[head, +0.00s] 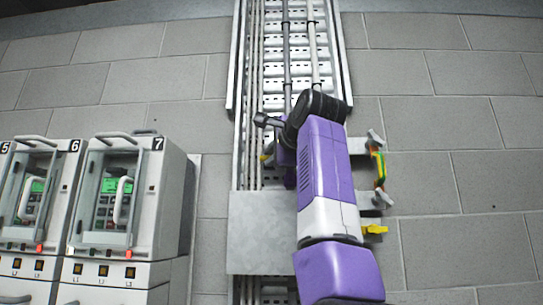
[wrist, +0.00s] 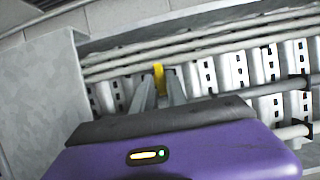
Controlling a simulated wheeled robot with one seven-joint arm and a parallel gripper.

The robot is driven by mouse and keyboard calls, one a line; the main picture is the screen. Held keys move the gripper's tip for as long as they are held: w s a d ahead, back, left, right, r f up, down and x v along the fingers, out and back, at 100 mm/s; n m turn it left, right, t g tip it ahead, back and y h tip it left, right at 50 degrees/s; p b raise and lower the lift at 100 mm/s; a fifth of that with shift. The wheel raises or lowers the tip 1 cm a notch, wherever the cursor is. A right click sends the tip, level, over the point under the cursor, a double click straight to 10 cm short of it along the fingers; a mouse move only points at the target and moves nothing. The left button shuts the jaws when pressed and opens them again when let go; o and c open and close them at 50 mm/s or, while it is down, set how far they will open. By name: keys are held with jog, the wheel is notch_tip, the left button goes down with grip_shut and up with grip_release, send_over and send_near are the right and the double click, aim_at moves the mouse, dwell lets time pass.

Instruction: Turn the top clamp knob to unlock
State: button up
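My gripper (wrist: 160,84) has its two grey fingers on either side of a small yellow clamp knob (wrist: 160,76), with little or no gap showing. It looks shut on the knob, though the contact itself is hard to see. In the head view a bit of this yellow knob (head: 265,158) shows at the left of the cable ladder, beside my wrist; my arm hides most of the gripper there. Another yellow knob (head: 375,230) sticks out right of my arm, lower down, and nothing touches it. Which clamp the held knob belongs to is partly hidden.
Grey pipes and cables run up the cable ladder (head: 275,85). A grey plate (head: 259,232) covers its lower part. Right of my arm are grey fittings (head: 375,138) and a yellow-green lead (head: 379,168). Drive cabinets (head: 118,205) stand at left.

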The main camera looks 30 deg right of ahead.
grip_shut()
jog(key=shift+r+p, duration=0.1)
jog(key=shift+p, duration=0.25)
jog(key=n+g+h+p, duration=0.1)
jog(key=n+p, duration=0.2)
jog(key=n+g+p, duration=0.2)
jog(key=n+p, duration=0.1)
jog(key=n+g+h+p, duration=0.1)
jog(key=n+p, duration=0.2)
jog(key=shift+w+a+r+n+g+h+p, duration=0.1)
jog(key=shift+a+r+n+g+h+p, duration=0.1)
jog(key=shift+r+n+g+h+p, duration=0.15)
jog(key=n, duration=0.1)
jog(key=n+g+h, duration=0.1)
jog(key=n, duration=0.1)
jog(key=shift+w+a+f+n+h, duration=0.1)
jog(key=shift+a+n+h, duration=0.1)
jog(key=shift+n+h, duration=0.05)
jog(key=shift+g+h, duration=0.3)
jog(key=shift+g, duration=0.05)
